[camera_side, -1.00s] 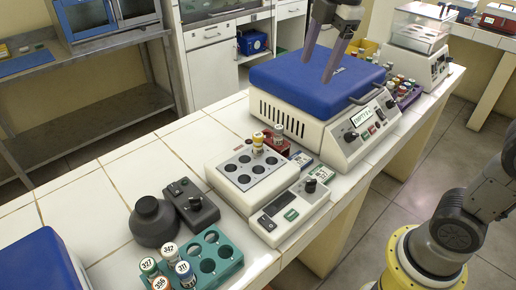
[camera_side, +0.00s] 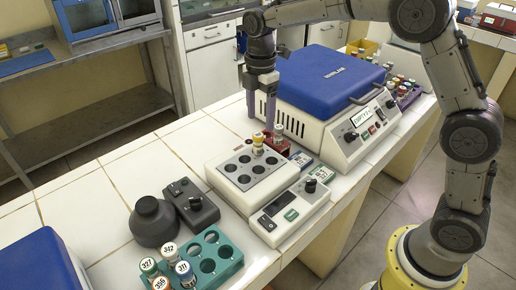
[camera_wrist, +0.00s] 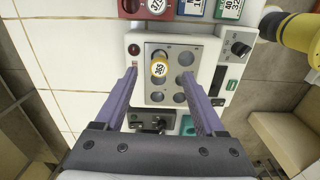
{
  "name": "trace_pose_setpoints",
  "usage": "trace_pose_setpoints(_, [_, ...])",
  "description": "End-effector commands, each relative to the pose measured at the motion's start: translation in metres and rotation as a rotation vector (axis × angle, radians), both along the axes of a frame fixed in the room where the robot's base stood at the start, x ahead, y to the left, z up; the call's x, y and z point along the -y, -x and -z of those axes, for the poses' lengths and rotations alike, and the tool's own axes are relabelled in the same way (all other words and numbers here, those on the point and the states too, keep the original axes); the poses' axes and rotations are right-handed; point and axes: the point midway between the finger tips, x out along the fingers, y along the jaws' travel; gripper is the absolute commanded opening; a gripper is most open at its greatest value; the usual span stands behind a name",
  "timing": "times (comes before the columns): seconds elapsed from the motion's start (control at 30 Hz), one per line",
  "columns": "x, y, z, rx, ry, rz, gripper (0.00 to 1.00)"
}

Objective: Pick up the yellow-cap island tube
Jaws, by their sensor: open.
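The yellow-cap tube (camera_side: 258,144) stands upright in a hole at the back of the white block unit (camera_side: 225,190). In the wrist view its numbered yellow cap (camera_wrist: 159,69) faces up at me, between my two fingers. My gripper (camera_side: 260,124) is open and points down, with its purple fingers just above and behind the tube in the side view. In the wrist view the open fingertips (camera_wrist: 159,75) lie to either side of the cap. The fingers do not visibly touch the tube.
A red rack (camera_side: 284,148) with a pale-capped tube (camera_side: 278,131) stands close behind the block. The blue-lidded machine (camera_side: 320,80) rises behind my gripper. Bare tiles lie left of the block.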

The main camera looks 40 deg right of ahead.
Motion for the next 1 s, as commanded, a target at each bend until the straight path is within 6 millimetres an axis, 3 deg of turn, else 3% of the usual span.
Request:
trace_pose_setpoints(0.27, [-0.002, 0.000, 0.021, -0.001, 0.000, 0.000, 0.72])
trace_pose_setpoints(0.6, [-0.009, 0.000, 0.063, -0.002, 0.000, 0.000, 0.72])
trace_pose_setpoints(0.9, [-0.009, -0.001, 0.067, 0.000, 0.000, 0.000, 0.72])
trace_pose_setpoints(1.0, [-0.009, -0.001, 0.067, 0.000, 0.000, 0.000, 0.54])
